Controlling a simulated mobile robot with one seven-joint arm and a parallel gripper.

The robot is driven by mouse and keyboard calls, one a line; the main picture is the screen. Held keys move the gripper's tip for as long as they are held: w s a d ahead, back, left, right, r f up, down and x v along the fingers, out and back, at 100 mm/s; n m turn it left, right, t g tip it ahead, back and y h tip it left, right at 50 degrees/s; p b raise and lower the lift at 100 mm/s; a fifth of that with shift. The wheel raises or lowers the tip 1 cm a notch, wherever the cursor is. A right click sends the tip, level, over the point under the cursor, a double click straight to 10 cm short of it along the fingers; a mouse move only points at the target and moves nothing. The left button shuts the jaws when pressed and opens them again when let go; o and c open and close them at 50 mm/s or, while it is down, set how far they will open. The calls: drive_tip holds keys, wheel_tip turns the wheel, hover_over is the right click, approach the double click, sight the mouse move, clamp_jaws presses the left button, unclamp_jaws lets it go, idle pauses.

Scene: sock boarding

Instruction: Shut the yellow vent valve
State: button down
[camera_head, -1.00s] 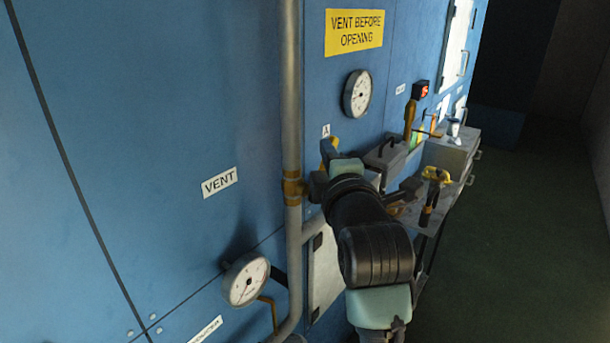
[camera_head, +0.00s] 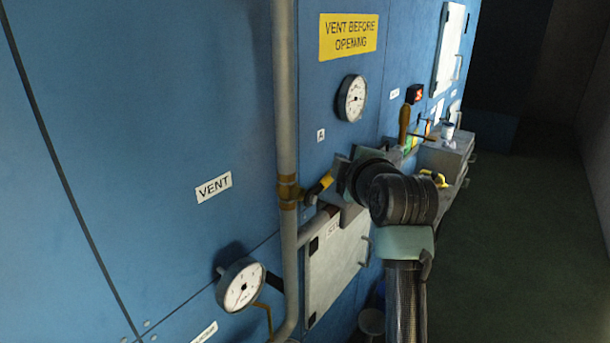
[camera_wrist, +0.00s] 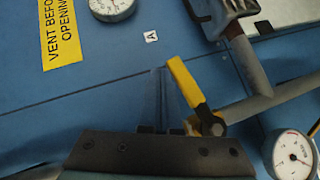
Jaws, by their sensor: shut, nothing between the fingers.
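The yellow vent valve lever (camera_wrist: 187,82), with a dark lower part, slants up and to the left from its brass body (camera_wrist: 207,122) in the wrist view. In the head view the yellow lever (camera_head: 326,181) slants up to the right, beside the brass fitting (camera_head: 288,191) on the grey pipe. My gripper (camera_wrist: 161,78) is shut and empty. Its fingers lie just left of the lever in the wrist view; whether they touch it I cannot tell. In the head view my wrist is right of the lever and the fingertips are not clear.
A grey vertical pipe (camera_head: 284,100) stands left of the valve. Gauges (camera_head: 351,98) (camera_head: 241,285) sit above and below it on the blue wall. A pale hatch (camera_head: 336,262) is below. A cluttered shelf (camera_head: 447,153) is behind my arm; open floor lies right.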

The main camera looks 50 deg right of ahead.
drive_tip(key=shift+d+f, duration=0.3)
drive_tip(key=shift+f, duration=0.35)
